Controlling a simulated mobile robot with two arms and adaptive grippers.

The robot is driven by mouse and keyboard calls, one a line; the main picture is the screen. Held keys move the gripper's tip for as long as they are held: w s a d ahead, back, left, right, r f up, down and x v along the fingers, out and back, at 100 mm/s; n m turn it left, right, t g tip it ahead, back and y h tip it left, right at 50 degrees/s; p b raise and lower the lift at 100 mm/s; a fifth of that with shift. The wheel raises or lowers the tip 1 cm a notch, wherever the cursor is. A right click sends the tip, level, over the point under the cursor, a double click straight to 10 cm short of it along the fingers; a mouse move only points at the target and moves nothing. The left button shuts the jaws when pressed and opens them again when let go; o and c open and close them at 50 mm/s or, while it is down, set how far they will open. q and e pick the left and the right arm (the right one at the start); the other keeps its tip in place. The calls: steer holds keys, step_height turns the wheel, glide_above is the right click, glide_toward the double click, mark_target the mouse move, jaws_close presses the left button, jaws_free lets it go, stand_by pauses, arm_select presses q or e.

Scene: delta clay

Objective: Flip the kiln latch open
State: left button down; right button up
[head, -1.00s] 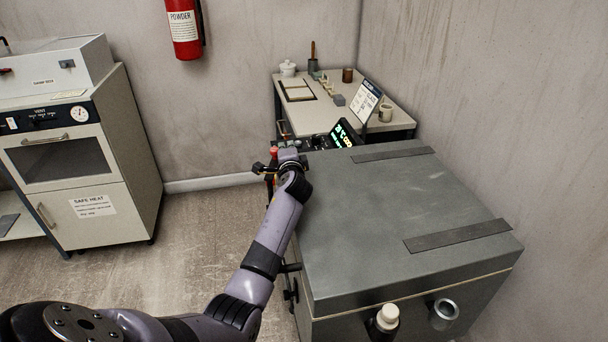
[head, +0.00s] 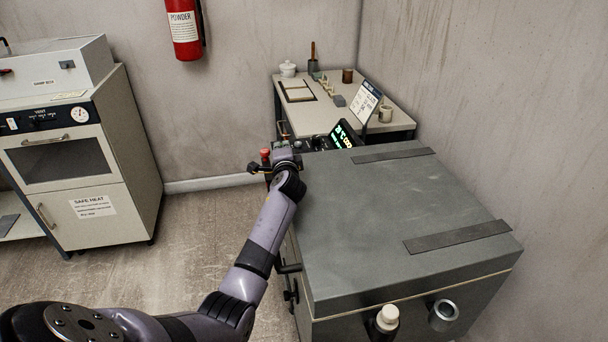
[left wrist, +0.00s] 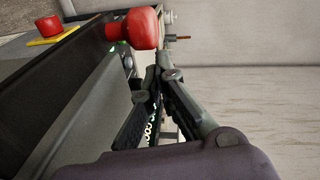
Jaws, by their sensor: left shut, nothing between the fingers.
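The kiln (head: 365,215) is a grey box with a flat lid in the right half of the head view. A red knob (head: 265,154), apparently the latch handle's, shows at its far left side, beside my left gripper (head: 262,168). In the left wrist view the red knob (left wrist: 143,28) is large and close, just beyond the shut fingers of my left gripper (left wrist: 162,74). No gap shows clearly between gripper and handle, and I cannot tell whether they touch. The latch's lower part is hidden. My right gripper is out of view.
A red button on a yellow plate (left wrist: 50,25) sits on the kiln's side in the left wrist view. A lit display (head: 345,133) stands behind the lid. A worktable (head: 322,121) is behind; a cabinet (head: 85,180) stands left, with open floor between.

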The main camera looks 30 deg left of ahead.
arm_select(q)
steer(key=shift+a, duration=0.2)
steer(key=shift+s, duration=0.1)
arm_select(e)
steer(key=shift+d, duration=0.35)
arm_select(q)
steer(key=v, duration=1.2)
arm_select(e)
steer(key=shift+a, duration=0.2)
arm_select(q)
steer(key=shift+f, duration=0.1)
